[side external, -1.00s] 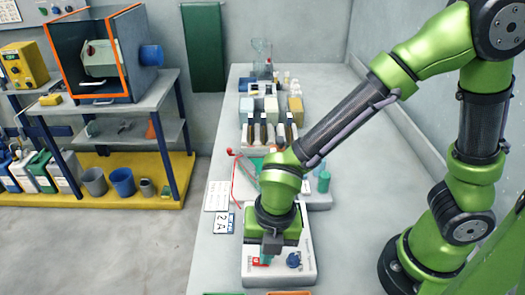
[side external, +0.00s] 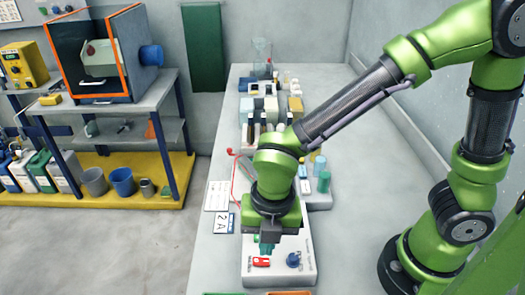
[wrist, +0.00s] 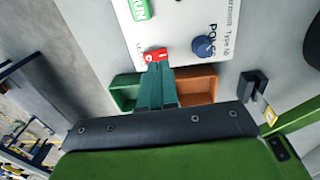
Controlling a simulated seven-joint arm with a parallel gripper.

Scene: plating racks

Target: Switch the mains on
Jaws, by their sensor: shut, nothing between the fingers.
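The white supply box (side external: 307,240) stands at the front of the bench. Its red mains rocker (side external: 261,262) is on the near left of the top face, and the blue knob (side external: 294,259) is to its right. The rocker also shows in the wrist view (wrist: 155,55) with white marks; I cannot tell which side is pressed in. My gripper (side external: 267,249) points down over the box, just behind the rocker in the side view. Its green fingers (wrist: 158,68) are shut and empty, their tips close to the rocker. I cannot tell whether they touch it.
A green tray (wrist: 123,90) and an orange tray (wrist: 202,86) lie beside the box at the front. A "2A" card (side external: 224,223) and a red lead (side external: 234,180) are to the left. Racks and bottles fill the bench behind.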

